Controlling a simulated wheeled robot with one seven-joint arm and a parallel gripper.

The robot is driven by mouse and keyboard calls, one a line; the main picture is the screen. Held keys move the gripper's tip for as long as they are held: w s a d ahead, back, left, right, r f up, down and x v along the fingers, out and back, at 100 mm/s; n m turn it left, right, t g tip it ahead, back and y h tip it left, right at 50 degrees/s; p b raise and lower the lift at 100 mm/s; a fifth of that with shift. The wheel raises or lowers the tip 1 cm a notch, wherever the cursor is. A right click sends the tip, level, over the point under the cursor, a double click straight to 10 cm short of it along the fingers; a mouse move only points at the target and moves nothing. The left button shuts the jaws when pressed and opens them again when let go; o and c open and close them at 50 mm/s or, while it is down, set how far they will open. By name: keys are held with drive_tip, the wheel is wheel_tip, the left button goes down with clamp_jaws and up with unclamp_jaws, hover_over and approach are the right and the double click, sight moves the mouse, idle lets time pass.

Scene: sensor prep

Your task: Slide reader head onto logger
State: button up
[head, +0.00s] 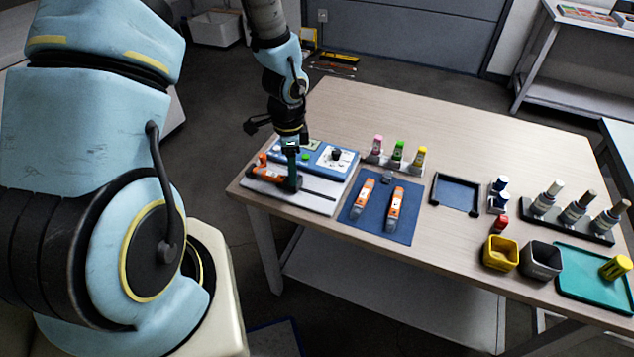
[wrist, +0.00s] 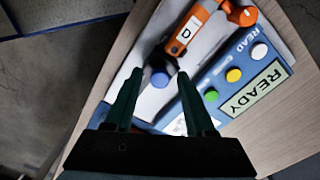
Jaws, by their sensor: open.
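An orange logger labelled D (wrist: 186,34) lies on a white board (head: 318,205), which rests on the table's left end. A small round blue-topped knob (wrist: 159,78) sits near the logger's end; it may be the reader head, but I cannot tell for sure. My gripper (wrist: 160,72) is open, with its two green fingers on either side of the knob and apparently apart from it. In the head view my gripper (head: 292,174) is low over the board and hides part of the logger. The blue reader box (wrist: 232,78) shows READY beside them.
Two more orange loggers (head: 363,196) (head: 395,208) lie on a blue mat (head: 378,229). Behind it stand several coloured-cap bottles (head: 398,152). A dark tray (head: 456,194), yellow cup (head: 500,254), black cup (head: 541,262) and green tray (head: 583,285) are farther right.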

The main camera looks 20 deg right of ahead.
drive_tip(key=shift+r+p, duration=2.9)
drive_tip(key=shift+r, duration=0.55)
drive_tip(key=s+a+r+n+t+b, duration=0.1)
drive_tip(key=s+a+r+n+b, duration=0.1)
drive_tip(key=a+r+n, duration=1.5)
drive_tip(key=s+a+n, duration=0.1)
drive_tip(key=a+n, duration=0.1)
drive_tip(key=a, duration=0.1)
drive_tip(key=shift+a+n+t+b, duration=0.3)
drive_tip(key=shift+a+b, duration=0.05)
